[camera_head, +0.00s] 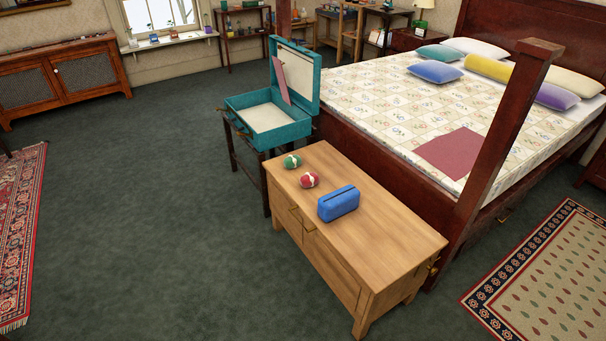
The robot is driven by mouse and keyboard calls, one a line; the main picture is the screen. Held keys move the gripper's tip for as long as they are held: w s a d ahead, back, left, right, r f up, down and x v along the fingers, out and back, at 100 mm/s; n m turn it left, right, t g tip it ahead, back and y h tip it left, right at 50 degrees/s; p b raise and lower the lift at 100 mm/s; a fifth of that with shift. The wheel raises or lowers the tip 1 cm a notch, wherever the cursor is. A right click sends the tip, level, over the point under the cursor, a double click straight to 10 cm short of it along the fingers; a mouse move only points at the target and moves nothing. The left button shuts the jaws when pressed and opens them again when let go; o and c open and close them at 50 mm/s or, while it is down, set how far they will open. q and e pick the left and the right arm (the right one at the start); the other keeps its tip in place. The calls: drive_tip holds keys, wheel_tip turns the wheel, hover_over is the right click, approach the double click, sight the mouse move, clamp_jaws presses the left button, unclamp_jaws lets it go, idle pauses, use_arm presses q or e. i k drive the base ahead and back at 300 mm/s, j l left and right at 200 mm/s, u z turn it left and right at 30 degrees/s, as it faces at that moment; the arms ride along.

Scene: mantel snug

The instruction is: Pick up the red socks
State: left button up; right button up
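The red socks (309,180) are a small rolled bundle with a pale band. They rest on top of the light wooden chest (372,232) near its far left end. A similar green bundle (292,161) lies just behind and to the left of them. A blue box-like item (338,203) with a slot along its top sits in front and to the right. Neither of my grippers shows in the head view.
An open teal suitcase (254,104) stands on a dark stand behind the chest. The bed (380,95) with its dark red post (507,120) borders the chest on the right. Green carpet (150,200) to the left is clear. Patterned rugs lie at left and right (550,285).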

sight(308, 180)
drive_tip(key=i+j+z, duration=0.2)
drive_tip(key=z, duration=0.3)
drive_tip(key=i+j+z, duration=0.2)
drive_tip(key=j+z, duration=0.15)
drive_tip(key=z, duration=0.15)
drive_tip(key=i+j+z, duration=0.1)
drive_tip(key=j, duration=0.4)
drive_tip(key=i+j+z, duration=0.1)
drive_tip(key=j, duration=0.45)
drive_tip(key=i+j+z, duration=0.1)
drive_tip(key=j, duration=0.45)
drive_tip(key=i+j+z, duration=0.15)
drive_tip(key=j, duration=0.4)
drive_tip(key=i+j+z, duration=0.1)
drive_tip(key=j, duration=0.45)
